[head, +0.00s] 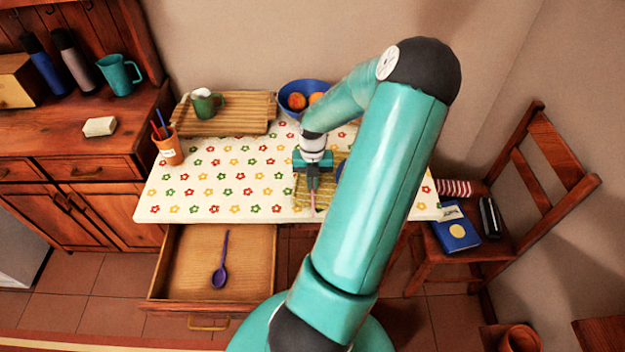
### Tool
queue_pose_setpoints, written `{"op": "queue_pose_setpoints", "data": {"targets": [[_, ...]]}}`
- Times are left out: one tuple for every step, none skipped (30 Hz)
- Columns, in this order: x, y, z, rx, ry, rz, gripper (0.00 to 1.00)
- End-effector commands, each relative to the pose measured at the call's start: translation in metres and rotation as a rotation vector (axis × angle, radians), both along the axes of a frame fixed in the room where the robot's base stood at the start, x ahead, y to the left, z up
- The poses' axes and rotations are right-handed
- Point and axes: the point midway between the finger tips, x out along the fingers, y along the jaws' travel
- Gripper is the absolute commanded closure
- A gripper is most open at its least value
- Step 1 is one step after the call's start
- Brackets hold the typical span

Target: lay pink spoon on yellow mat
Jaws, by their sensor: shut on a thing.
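My gripper (313,183) points down over the yellow mat (325,202) on the flowered table. It is shut on the pink spoon (313,202), of which only a thin pink part shows below the fingers. The mat is partly hidden behind my gripper and arm. I cannot tell whether the spoon touches the mat.
A blue bowl (285,95) with orange fruit stands behind my gripper. A wooden tray (240,126) holds a green mug (204,104). An orange cup (169,150) stands at the table's left. An open drawer (190,270) below holds a purple spoon (220,272). The table's left half is mostly clear.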

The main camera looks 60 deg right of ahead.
Motion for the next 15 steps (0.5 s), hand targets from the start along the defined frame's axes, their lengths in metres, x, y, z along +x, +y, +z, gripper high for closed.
{"op": "queue_pose_setpoints", "data": {"targets": [[0.0002,0.0,-0.0005,0.0,0.0,0.0,0.89],[0.0003,-0.0001,-0.0004,0.0,0.0,0.0,0.83],[0.0002,-0.0001,-0.0003,0.0,0.0,0.0,0.76],[0.0002,-0.0001,-0.0003,0.0,0.0,0.0,0.72],[0.0002,-0.0001,-0.0002,0.0,0.0,0.0,0.72],[0.0001,0.0,-0.0002,0.0,0.0,0.0,0.72],[0.0001,0.0,-0.0002,0.0,0.0,0.0,0.72],[0.0001,0.0,-0.0002,0.0,0.0,0.0,0.72],[0.0001,0.0,-0.0002,0.0,0.0,0.0,0.72],[0.0001,0.0,-0.0002,0.0,0.0,0.0,0.72],[0.0001,0.0,-0.0001,0.0,0.0,0.0,0.72],[0.0001,-0.0001,0.0003,0.0,0.0,0.0,0.72],[0.0,-0.0001,0.001,0.0,0.0,0.0,0.72],[0.0,-0.0002,0.0022,-0.001,0.0,-0.001,0.72],[0.0,-0.0004,0.0048,-0.001,0.0,-0.001,0.72]]}}
